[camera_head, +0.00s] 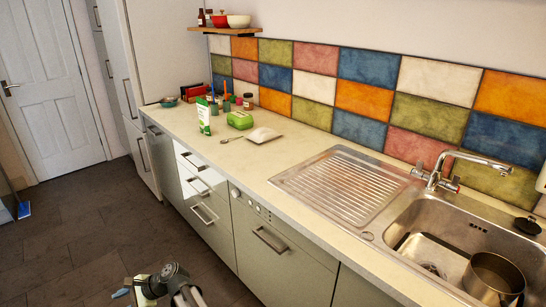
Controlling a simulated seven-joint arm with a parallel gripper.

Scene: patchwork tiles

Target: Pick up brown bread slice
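I cannot make out a brown bread slice with certainty in the head view. On the far part of the counter (225,165), a green packet (240,120) and a flat whitish item (264,135) lie close together, with a spoon-like utensil (235,138) in front. My arm's dark grey and white end part (170,280) shows at the bottom edge, over the floor in front of the cabinets and well away from these items. It is cut off by the frame, and I cannot tell whether my gripper is open or shut.
A white and green carton (204,117) stands left of the packet. Behind are a red box (195,91), a teal bowl (168,102) and small jars (248,101). The ribbed drainer (345,185) and sink (450,235), with a pot (492,278), are right. The middle counter is clear.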

